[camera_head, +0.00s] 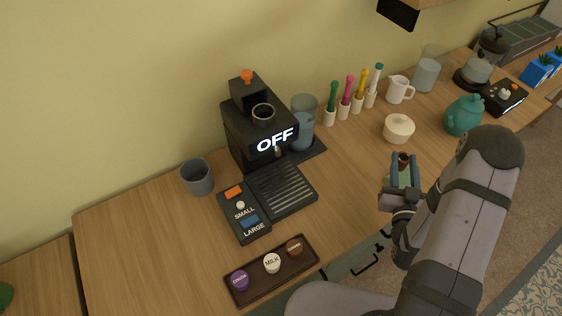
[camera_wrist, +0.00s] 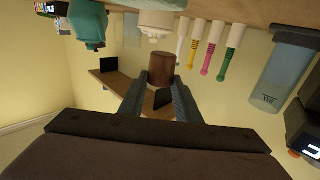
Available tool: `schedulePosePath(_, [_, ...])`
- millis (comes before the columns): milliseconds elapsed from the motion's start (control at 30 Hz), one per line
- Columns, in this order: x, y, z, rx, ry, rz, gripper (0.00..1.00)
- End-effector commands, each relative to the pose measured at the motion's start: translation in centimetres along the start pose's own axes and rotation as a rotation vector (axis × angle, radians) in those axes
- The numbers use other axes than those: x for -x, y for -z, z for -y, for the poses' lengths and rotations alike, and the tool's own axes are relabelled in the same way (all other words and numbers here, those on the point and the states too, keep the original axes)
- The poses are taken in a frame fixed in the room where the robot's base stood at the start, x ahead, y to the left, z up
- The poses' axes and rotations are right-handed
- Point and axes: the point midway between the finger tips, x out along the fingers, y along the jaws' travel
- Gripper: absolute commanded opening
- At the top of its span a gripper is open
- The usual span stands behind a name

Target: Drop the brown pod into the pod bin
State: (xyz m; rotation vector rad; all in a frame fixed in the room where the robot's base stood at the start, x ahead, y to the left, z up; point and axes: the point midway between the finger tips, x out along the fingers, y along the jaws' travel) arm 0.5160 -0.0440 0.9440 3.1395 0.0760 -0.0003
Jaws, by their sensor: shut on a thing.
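My gripper (camera_head: 402,170) is over the right part of the wooden counter, fingers pointing up the picture. It is shut on a brown pod (camera_head: 403,158), held at the fingertips. In the wrist view the pod (camera_wrist: 161,68) is a plain brown cylinder between the two fingers (camera_wrist: 160,92). Another brown-topped pod (camera_head: 294,247) lies in the dark tray (camera_head: 262,289) at the front. No container is labelled as the pod bin; a grey open round container (camera_head: 197,178) stands left of the coffee machine, far left of my gripper. Its inside is mostly dark.
The black coffee machine (camera_head: 247,128) reads OFF, with a SMALL/LARGE button panel (camera_head: 243,213) in front. Several coloured utensils (camera_head: 345,100) stand along the wall. The counter's middle is clear.

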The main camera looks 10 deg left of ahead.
Motion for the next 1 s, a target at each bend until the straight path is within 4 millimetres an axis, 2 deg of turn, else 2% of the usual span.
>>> schedulePosePath(267, [-2.3, 3.1, 4.4, 0.000, 0.076, -0.004, 0.09])
schedulePosePath(367, [-3.2, 4.7, 6.8, 0.001, 0.111, -0.005, 0.09])
schedulePosePath(467, [-4.2, 6.8, 10.0, -0.001, 0.156, -0.007, 0.09])
schedulePosePath(700, [-5.5, 12.3, 19.2, -0.003, 0.259, -0.007, 0.09])
schedulePosePath(867, [-5.2, 16.1, 25.2, -0.004, 0.318, -0.007, 0.09])
schedulePosePath(1000, [-4.2, 19.3, 30.5, -0.005, 0.364, -0.006, 0.09])
